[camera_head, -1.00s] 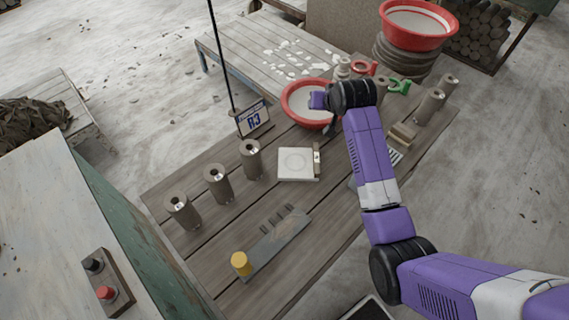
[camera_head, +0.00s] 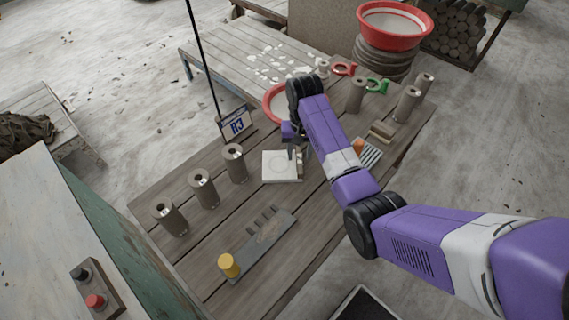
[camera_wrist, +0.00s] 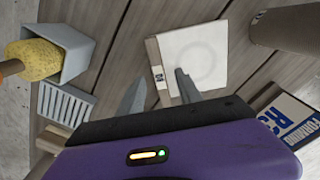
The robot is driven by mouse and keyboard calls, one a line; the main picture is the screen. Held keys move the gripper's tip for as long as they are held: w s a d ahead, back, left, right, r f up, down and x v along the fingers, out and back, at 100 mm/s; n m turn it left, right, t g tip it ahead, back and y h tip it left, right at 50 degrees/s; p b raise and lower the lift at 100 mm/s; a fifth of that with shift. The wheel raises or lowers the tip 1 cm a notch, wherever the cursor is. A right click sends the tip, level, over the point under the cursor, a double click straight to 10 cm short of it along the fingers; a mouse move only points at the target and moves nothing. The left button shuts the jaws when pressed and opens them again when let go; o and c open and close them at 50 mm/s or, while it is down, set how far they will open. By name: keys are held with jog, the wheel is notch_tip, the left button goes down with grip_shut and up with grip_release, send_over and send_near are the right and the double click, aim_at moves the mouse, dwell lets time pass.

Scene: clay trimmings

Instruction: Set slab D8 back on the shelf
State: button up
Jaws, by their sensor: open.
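A pale square slab (camera_head: 279,166) with a faint ring on its face lies on the slatted wooden table (camera_head: 200,245). It also shows in the wrist view (camera_wrist: 202,53), with a tan strip and a small label (camera_wrist: 158,75) along one edge; the label is too small to read surely. My gripper (camera_wrist: 158,92) is open and empty; one fingertip overlaps the slab in that view and the other is past the tan edge. In the head view my gripper (camera_head: 295,153) is low at the slab's right side. Contact cannot be told. I cannot identify the shelf.
Several clay cylinders (camera_head: 202,190) stand left of the slab. A sign reading R3 (camera_head: 236,124) and a red basin (camera_head: 274,97) are behind it. A sponge (camera_wrist: 33,60) sits in a grey box (camera_wrist: 72,50).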

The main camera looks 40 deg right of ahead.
jog(key=shift+f, duration=1.35)
grip_shut()
jog(key=shift+r, duration=0.1)
